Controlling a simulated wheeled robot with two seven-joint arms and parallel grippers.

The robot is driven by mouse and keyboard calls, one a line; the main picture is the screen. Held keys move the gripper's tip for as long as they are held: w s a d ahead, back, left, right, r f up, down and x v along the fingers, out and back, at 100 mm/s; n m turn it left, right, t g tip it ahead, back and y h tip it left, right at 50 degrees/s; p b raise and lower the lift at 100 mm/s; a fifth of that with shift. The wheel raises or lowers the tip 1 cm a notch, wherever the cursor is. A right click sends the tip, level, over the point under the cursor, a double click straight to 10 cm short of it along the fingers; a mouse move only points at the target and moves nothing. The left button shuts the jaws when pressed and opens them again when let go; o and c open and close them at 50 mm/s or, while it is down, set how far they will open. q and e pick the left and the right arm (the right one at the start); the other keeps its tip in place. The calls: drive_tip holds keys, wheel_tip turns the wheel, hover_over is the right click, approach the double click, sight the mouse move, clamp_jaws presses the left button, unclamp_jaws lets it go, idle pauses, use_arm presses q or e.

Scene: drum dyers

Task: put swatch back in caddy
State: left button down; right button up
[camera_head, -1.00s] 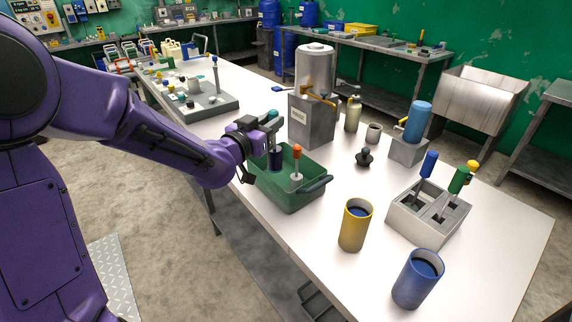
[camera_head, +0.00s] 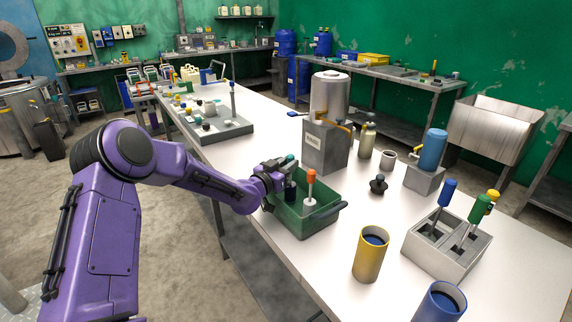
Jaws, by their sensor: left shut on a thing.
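A green open tub with a dark handle, which looks like the caddy (camera_head: 316,223), stands near the left edge of the white table. My left gripper (camera_head: 282,176) is at the tub's back left side, shut on a small dark piece, perhaps the swatch (camera_head: 290,191). The piece is at the tub's mouth, and its lower part is hidden by the tub or in shadow. I cannot tell whether it touches the floor of the tub. A teal top (camera_head: 291,158) shows just above the gripper. An orange-topped tool (camera_head: 311,182) stands upright in the tub. My right gripper is out of view.
A grey metal dispenser (camera_head: 326,145) stands close behind the tub. A yellow cup (camera_head: 370,254) and a blue cup (camera_head: 440,303) stand in front right. A grey slotted holder (camera_head: 447,243) with blue- and green-topped tools is at right.

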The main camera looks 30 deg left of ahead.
use_arm(q)
drive_tip(key=shift+s+f, duration=0.1)
drive_tip(key=shift+s, duration=0.05)
drive_tip(key=c, duration=0.9)
unclamp_jaws()
drive_tip(key=shift+f, duration=0.1)
drive_tip(key=shift+r, duration=0.5)
drive_tip(key=s, duration=0.4)
drive_tip(key=s+b, duration=0.1)
drive_tip(key=s, duration=0.7)
drive_tip(key=shift+a+f+b, duration=0.3)
